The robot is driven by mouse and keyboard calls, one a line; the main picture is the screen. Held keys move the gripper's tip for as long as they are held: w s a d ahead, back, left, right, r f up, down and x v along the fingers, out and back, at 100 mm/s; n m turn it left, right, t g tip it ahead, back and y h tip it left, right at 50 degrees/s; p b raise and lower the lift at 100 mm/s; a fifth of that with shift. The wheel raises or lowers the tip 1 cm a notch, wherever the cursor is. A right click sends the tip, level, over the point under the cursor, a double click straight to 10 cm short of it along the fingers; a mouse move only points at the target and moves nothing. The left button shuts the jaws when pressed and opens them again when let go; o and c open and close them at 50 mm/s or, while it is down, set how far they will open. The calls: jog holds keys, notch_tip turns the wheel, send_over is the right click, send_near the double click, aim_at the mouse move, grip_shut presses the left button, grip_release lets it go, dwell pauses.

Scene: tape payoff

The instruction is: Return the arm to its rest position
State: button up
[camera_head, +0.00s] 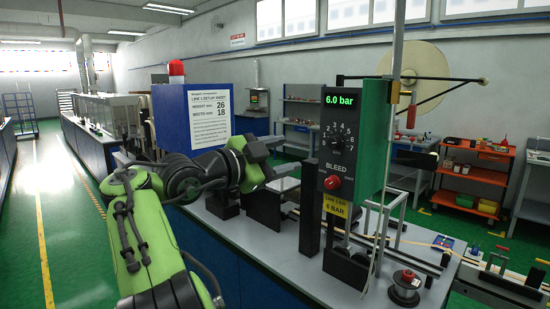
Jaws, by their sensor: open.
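My green and black arm (140,235) rises from the bottom left and bends to the right above the bench. My gripper (268,160) is at its end, left of the black control post, with dark jaws apart and nothing visible between them. The finger details are small and partly hard to make out against the dark parts behind.
The control post (335,150) reads 6.0 bar and has a dial and red BLEED knob. A blue box with a setup sheet (210,115) stands behind my arm. The left aisle is clear.

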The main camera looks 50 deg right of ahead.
jog(key=shift+v, duration=0.95)
notch_tip(320, 180, down, 5)
jog(key=w+n+t+y+p, duration=0.1)
jog(key=w+n+t+y, duration=0.2)
jog(key=n+t, duration=0.35)
jog(key=a+f+n+t+y, duration=0.4)
jog(key=a+f+n+y, duration=0.25)
jog(key=a+n, duration=0.2)
jog(key=s+a+f+n+y, duration=0.2)
jog(key=s+a+f+n, duration=0.2)
jog(key=a, duration=0.3)
jog(key=s+a+f+n+y+p, duration=0.1)
jog(key=s+a+f+n+y, duration=0.2)
jog(key=s+a+f+n, duration=0.2)
jog(key=s+a+f+n+y+p, duration=0.1)
jog(key=s+a+f+n+y, duration=0.2)
jog(key=a, duration=0.8)
notch_tip(320, 180, down, 3)
jog(key=s+n+g, duration=0.1)
jog(key=n, duration=0.1)
jog(key=shift+s+n, duration=0.2)
jog(key=shift+n, duration=0.1)
